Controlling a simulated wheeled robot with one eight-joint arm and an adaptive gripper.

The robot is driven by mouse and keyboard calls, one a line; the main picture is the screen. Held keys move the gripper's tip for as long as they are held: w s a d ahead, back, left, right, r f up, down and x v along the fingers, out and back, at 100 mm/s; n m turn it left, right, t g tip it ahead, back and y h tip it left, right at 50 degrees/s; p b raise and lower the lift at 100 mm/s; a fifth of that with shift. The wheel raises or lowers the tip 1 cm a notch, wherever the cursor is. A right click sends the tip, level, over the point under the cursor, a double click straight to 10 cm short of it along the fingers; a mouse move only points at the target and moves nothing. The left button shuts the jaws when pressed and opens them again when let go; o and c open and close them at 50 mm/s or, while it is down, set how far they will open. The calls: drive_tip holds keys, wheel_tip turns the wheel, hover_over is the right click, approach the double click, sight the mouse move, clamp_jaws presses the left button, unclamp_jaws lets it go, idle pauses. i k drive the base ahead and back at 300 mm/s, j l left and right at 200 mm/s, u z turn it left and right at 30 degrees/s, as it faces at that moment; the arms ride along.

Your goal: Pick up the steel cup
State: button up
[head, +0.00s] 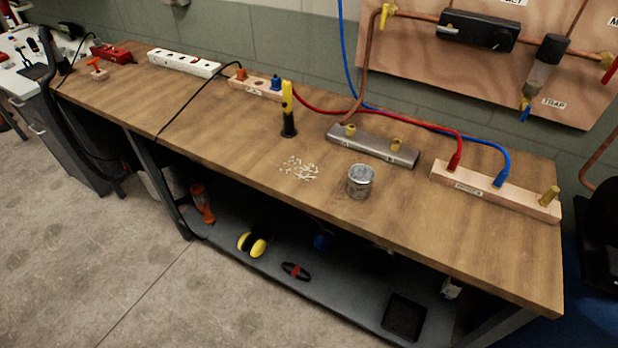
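The steel cup (360,182) is a small, shiny grey metal cylinder. It stands upright on the wooden workbench (430,225), right of the middle and close to the front edge. A pile of small pale pieces (299,168) lies just to its left, apart from it. What is inside the cup cannot be made out. My gripper is not in view.
A grey metal block with brass fittings (372,146) lies behind the cup. A yellow and black tool (288,110) stands to the back left. A wooden block with red and blue hoses (495,190) lies to the right. The bench front right of the cup is clear.

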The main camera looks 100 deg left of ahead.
sight(360, 176)
drive_tip(key=u, duration=3.05)
